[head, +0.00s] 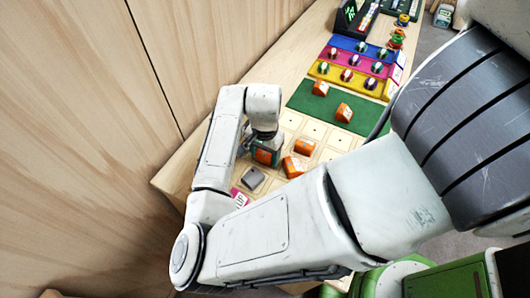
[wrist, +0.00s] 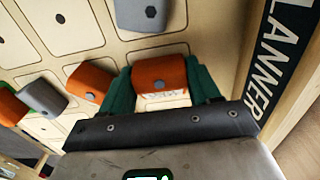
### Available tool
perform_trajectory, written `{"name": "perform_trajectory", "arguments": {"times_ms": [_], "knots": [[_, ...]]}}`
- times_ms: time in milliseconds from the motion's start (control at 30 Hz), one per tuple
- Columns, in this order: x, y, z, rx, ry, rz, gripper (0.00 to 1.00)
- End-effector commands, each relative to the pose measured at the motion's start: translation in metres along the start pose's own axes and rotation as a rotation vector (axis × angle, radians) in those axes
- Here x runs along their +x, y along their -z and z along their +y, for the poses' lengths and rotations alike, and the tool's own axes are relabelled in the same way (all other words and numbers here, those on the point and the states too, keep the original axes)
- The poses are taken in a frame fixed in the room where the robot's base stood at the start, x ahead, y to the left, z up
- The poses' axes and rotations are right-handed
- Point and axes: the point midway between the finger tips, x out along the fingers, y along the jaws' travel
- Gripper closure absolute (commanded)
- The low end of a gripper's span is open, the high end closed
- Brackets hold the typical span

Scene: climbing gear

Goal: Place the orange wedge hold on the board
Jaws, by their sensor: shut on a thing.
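My gripper (head: 264,146) is shut on an orange wedge hold (wrist: 160,74), with one green finger on each side of it. In the head view the held hold (head: 263,157) is partly covered by the gripper. It is at the left part of the pale wooden board (wrist: 65,32), which is marked with outlined square cells and dark centre dots. The hold is over or on one cell; I cannot tell whether it touches the board. Beside it on the board are an orange hold (wrist: 90,83) and a grey hold (wrist: 43,98).
A green mat (head: 300,97) with two orange holds (head: 320,88) lies beyond the board. Past it are yellow, pink and blue strips (head: 338,92) carrying small pieces. A dark lettered strip (wrist: 277,55) runs along one side. Several board cells are empty.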

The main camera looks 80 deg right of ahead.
Motion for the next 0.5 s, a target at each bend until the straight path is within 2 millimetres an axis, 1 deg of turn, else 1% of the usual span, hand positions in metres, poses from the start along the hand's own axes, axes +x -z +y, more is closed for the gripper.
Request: {"name": "perform_trajectory", "arguments": {"times_ms": [200, 233, 333, 500], "knots": [[0.0037, 0.0003, 0.0002, 0.000, 0.000, 0.001, 0.69], [0.0029, 0.0003, 0.0002, 0.000, 0.000, 0.000, 0.37], [0.0025, 0.0003, 0.0002, 0.000, 0.000, 0.000, 0.28], [0.0023, 0.0003, 0.0002, 0.000, 0.000, 0.001, 0.28]]}}
